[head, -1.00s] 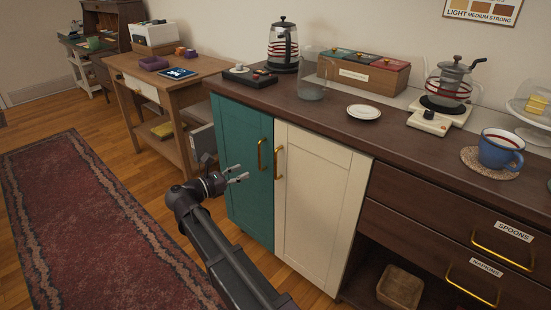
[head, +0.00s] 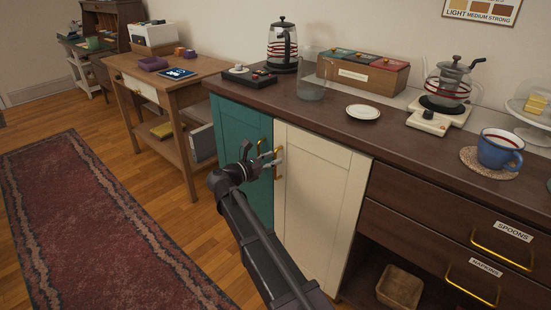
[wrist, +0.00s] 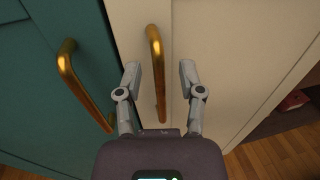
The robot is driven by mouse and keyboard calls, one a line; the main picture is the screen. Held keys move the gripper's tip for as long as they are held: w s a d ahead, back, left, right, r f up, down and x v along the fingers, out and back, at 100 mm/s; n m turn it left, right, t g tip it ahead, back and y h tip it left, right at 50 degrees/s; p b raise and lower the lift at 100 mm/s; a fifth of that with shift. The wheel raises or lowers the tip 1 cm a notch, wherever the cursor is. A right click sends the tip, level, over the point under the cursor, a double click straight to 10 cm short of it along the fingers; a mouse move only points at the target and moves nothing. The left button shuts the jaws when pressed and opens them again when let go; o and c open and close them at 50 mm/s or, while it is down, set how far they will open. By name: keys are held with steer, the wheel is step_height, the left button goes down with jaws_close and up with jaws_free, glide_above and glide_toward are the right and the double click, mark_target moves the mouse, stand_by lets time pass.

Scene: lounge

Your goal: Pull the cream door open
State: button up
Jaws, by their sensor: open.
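The cream door (head: 318,202) is the right of two cabinet doors under the counter and looks closed. Its brass handle (head: 278,162) stands upright near its left edge. In the wrist view the cream door (wrist: 225,50) and its handle (wrist: 156,70) show clearly. My gripper (head: 279,158) is open at the handle. In the wrist view its two fingertips (wrist: 160,77) are on either side of the handle, the left finger closer to it; I cannot tell whether they touch it. The teal door (head: 235,135) with its own brass handle (wrist: 82,85) is just left.
The dark counter (head: 330,121) above holds a glass jar (head: 312,85), a small plate (head: 363,111) and a blue mug (head: 499,150). Drawers (head: 440,215) are to the right. A wooden side table (head: 200,68) stands left, and floor beside the red rug (head: 95,220) is free.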

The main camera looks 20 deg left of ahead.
steer(key=shift+w+d, duration=0.35)
steer(key=shift+w, duration=0.15)
jaws_close()
steer(key=shift+d, duration=0.2)
steer(key=shift+s, duration=0.15)
